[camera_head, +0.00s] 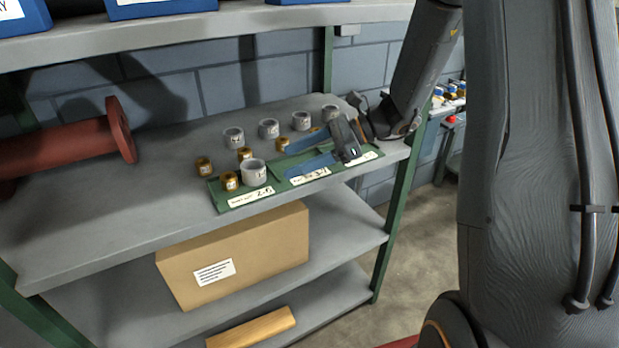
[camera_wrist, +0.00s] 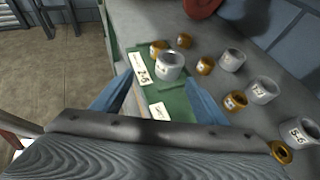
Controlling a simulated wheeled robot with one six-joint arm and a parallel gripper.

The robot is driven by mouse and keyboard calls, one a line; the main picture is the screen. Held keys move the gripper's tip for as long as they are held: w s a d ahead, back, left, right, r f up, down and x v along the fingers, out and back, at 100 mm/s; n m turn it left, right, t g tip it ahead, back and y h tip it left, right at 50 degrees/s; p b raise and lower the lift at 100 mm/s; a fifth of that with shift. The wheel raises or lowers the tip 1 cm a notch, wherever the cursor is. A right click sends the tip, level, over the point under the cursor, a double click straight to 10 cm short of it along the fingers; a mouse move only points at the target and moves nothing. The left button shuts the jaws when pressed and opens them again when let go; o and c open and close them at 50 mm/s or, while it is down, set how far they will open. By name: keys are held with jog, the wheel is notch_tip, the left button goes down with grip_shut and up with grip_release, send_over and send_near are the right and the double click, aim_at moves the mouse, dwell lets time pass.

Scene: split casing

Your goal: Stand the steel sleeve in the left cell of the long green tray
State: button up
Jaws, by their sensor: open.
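The long green tray (camera_head: 236,204) lies along the front edge of the grey shelf; its green surface also shows in the wrist view (camera_wrist: 176,102). A steel sleeve (camera_head: 254,173) stands upright in its left cell, also in the wrist view (camera_wrist: 170,66). A brass ring (camera_head: 229,181) is beside it at the tray's left end. My gripper (camera_head: 284,160) is open and empty, its blue fingers reaching over the tray just right of that sleeve. In the wrist view the sleeve shows beyond the gap between the fingertips (camera_wrist: 160,88). The fingers partly hide the other cells.
Several more steel sleeves (camera_head: 234,138) stand in a row behind the tray, with smaller brass rings (camera_head: 204,166) among them. A red flanged pipe (camera_head: 75,146) lies at the shelf's left. White label cards (camera_head: 250,198) line the tray's front. The shelf's front left is clear.

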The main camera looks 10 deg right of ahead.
jog(key=s+d+f+n+h, duration=0.2)
jog(key=s+n+h, duration=0.4)
jog(key=s+n, duration=0.3)
jog(key=s+d+f+n+g+h, duration=0.1)
jog(key=s+d+n+h, duration=0.3)
jog(key=s+n, duration=0.5)
jog(key=f+n+h, duration=0.1)
jog(key=n+h, duration=0.1)
jog(key=shift+s+d+f+h, duration=0.2)
jog(key=shift+d+h, duration=0.1)
jog(key=shift+d, duration=0.1)
